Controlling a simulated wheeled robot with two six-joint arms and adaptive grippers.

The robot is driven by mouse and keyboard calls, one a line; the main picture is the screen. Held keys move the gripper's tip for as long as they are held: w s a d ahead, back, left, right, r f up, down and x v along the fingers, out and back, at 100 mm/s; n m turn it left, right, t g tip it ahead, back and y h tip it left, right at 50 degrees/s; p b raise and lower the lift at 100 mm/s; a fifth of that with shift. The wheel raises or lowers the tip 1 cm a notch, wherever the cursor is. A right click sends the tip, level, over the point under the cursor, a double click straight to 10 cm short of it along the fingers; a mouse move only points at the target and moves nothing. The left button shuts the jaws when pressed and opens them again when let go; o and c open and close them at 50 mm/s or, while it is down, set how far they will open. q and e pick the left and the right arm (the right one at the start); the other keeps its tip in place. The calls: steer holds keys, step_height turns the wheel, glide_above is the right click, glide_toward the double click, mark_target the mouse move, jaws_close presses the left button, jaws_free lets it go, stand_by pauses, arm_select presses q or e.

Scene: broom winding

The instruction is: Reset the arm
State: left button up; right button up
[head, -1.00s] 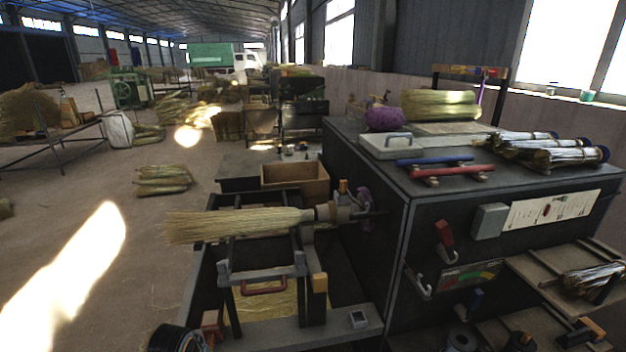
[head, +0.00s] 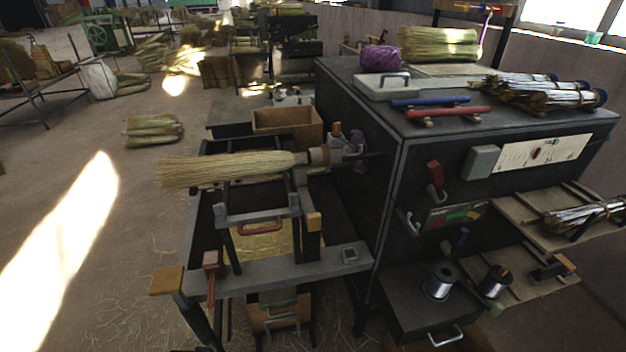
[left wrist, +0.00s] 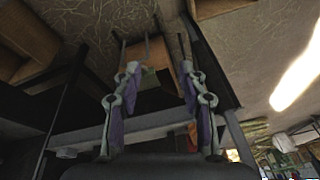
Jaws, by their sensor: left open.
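My left gripper (left wrist: 159,75) shows in the left wrist view with its two fingers spread apart and nothing between them. Behind it are dark frame bars and the straw-littered floor. Neither gripper shows in the head view. My right gripper is in no view. In the head view a straw broom (head: 230,168) lies level, its handle end at the clamp (head: 320,157) on the side of the dark machine cabinet (head: 362,205).
A wooden box (head: 287,125) stands behind the broom. A grey frame bench (head: 290,268) stands in front. Wire spools (head: 438,284) sit low right. Open floor is at left.

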arm_select(q)
steer(key=s+a+f+g, duration=0.1)
steer(key=s+f, duration=0.3)
steer(key=f, duration=0.7)
steer(key=s+a+f, duration=0.1)
steer(key=s+f, duration=0.3)
steer(key=f, duration=0.7)
steer(key=s+f+g, duration=0.1)
steer(key=s+f, duration=0.8)
steer(key=s, duration=0.5)
steer(key=shift+s+a+f, duration=0.2)
steer(key=shift+a+f, duration=0.1)
steer(key=shift+f, duration=0.05)
